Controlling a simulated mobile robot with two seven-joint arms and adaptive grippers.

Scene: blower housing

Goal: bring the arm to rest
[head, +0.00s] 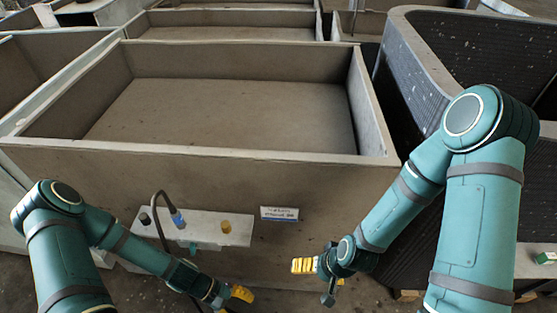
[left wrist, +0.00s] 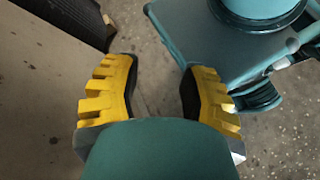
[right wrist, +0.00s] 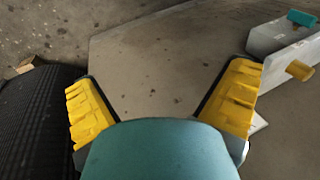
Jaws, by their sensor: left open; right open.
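My left gripper (head: 241,294) hangs low in front of the large grey bin, near the bottom of the head view. In the left wrist view its yellow fingers (left wrist: 158,90) are spread apart with only floor between them. My right gripper (head: 304,266) is in front of the bin's face, right of the left one. In the right wrist view its yellow fingers (right wrist: 164,85) are wide apart, with nothing held. Both arms are bent at the elbow and reach inward.
The large grey bin (head: 270,157) is empty inside. A black ribbed curved housing (head: 412,75) stands at the right.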

